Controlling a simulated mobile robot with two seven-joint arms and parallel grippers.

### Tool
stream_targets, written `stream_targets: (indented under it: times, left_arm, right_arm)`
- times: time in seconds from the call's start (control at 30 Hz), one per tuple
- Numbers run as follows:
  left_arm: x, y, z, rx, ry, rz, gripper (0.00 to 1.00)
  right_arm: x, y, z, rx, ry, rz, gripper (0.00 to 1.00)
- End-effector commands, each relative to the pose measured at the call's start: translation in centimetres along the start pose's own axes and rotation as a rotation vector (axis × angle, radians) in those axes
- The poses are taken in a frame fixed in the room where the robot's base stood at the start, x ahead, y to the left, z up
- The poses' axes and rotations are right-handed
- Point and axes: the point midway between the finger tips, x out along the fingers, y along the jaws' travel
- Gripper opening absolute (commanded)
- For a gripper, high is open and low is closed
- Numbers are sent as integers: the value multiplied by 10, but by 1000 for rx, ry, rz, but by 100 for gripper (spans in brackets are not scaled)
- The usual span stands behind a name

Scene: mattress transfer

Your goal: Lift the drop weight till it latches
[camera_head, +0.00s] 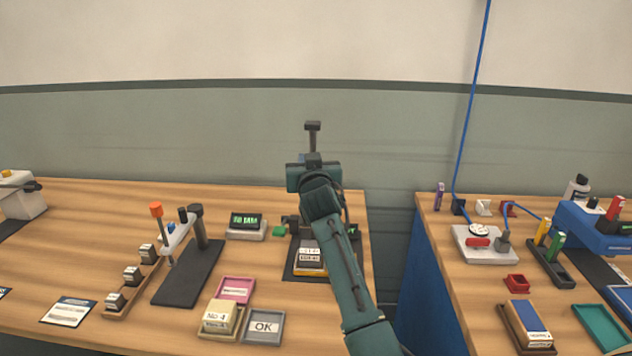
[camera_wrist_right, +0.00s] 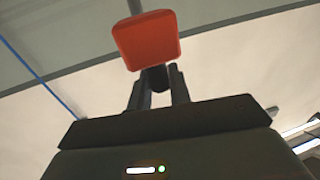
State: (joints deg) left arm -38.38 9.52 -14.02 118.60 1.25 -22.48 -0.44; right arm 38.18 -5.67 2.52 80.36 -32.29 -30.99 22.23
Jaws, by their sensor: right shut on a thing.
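A dark upright post with a flat top (camera_head: 312,126) rises behind my right gripper (camera_head: 313,170) in the head view. My gripper and arm hide most of the drop-weight stand below it. In the right wrist view, the fingers of my right gripper (camera_wrist_right: 160,88) are shut on a short dark grip under an orange-red block (camera_wrist_right: 147,40), which I take as the drop weight. A dark post shows above and behind the block. I cannot tell whether a latch is engaged. My left gripper is not in view.
The stand's dark base (camera_head: 303,277) carries labelled blocks. Left of it are a small green display (camera_head: 246,221), a lever press with an orange knob (camera_head: 156,210), and pink and grey trays (camera_head: 278,333). A gap separates this table from the right-hand one (camera_head: 440,290).

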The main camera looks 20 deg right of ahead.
Motion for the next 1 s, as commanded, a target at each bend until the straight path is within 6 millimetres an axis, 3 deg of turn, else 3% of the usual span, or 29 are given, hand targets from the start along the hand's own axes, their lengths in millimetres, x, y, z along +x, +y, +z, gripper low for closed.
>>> stream_targets:
  times: [0.03,0.2,0.73,0.77,1.0]
  left_arm:
    - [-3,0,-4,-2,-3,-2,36]
    - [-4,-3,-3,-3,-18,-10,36]
    - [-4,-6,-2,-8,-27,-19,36]
    - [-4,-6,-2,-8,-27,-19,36]
    - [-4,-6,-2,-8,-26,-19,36]
  right_arm:
    - [2,-1,-14,1,9,0,0]
    - [6,-1,-28,1,10,0,0]
    - [7,-1,-39,1,21,0,0]
    - [7,-1,-39,1,21,0,20]
    - [7,-1,-34,0,10,0,39]
